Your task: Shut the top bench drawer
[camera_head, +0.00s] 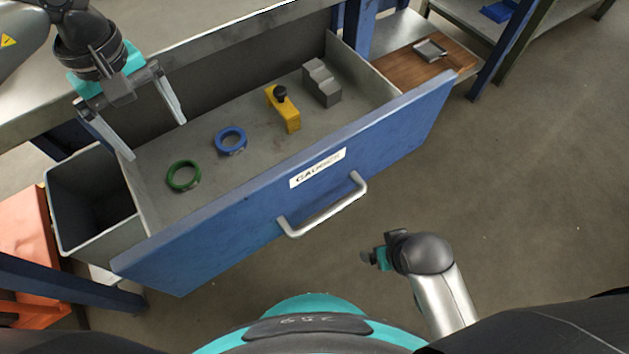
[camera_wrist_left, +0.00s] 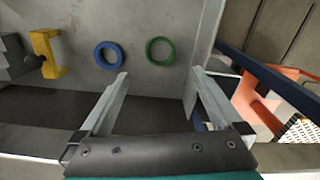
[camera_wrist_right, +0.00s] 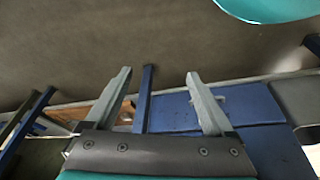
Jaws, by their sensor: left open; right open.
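The top bench drawer (camera_head: 230,220) is pulled well out. It has a blue front, a paper label and a metal bar handle (camera_head: 322,207). Inside lie a green ring (camera_head: 183,176), a blue ring (camera_head: 230,140), a yellow gauge with a black knob (camera_head: 285,110) and a grey stepped block (camera_head: 321,83). My left gripper (camera_head: 155,138) is open and empty above the drawer's left end; the left wrist view also shows both rings beyond its fingers. My right gripper (camera_head: 374,259) is in front of the drawer, right of and below the handle, apart from it. Its open, empty fingers show in the right wrist view (camera_wrist_right: 159,74).
A grey bin (camera_head: 62,205) stands at the drawer's left end, with an orange object (camera_head: 25,240) beyond it. A wooden board (camera_head: 405,66) with a small metal tray (camera_head: 430,50) lies behind the drawer's right end. The floor (camera_head: 520,190) to the right is clear.

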